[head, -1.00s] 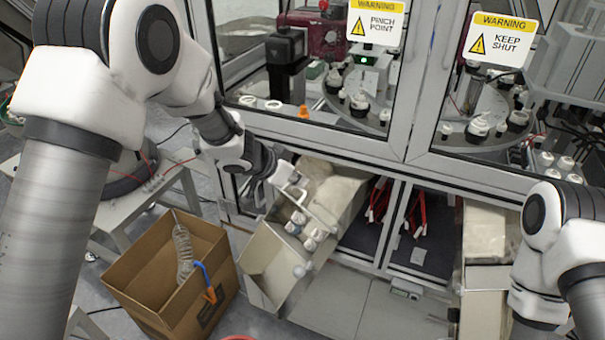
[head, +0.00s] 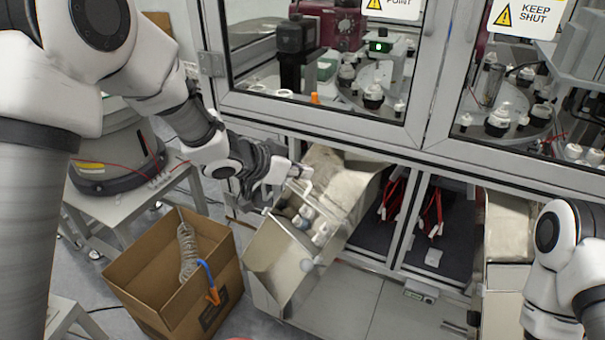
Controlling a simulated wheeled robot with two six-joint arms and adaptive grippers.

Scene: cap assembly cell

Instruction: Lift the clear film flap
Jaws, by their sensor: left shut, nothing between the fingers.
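My left gripper (head: 299,172) is shut and empty. It is at the upper left end of the slanted metal chute (head: 345,180), just above the mouth of the open metal bin (head: 278,258). Several white and grey caps (head: 308,218) lie in the bin mouth below the fingers. I cannot pick out the clear film flap for certain; it is see-through, and the gripper covers part of the chute's end. I cannot tell whether the fingers touch it. My right arm shows at the right edge, but its gripper is out of view.
A cardboard box (head: 135,262) with a coil of clear tube (head: 187,250) and a blue-and-orange tool (head: 207,280) stands on the floor at lower left. The glazed machine doors (head: 420,110) are above the chute. A second chute (head: 508,235) is at right.

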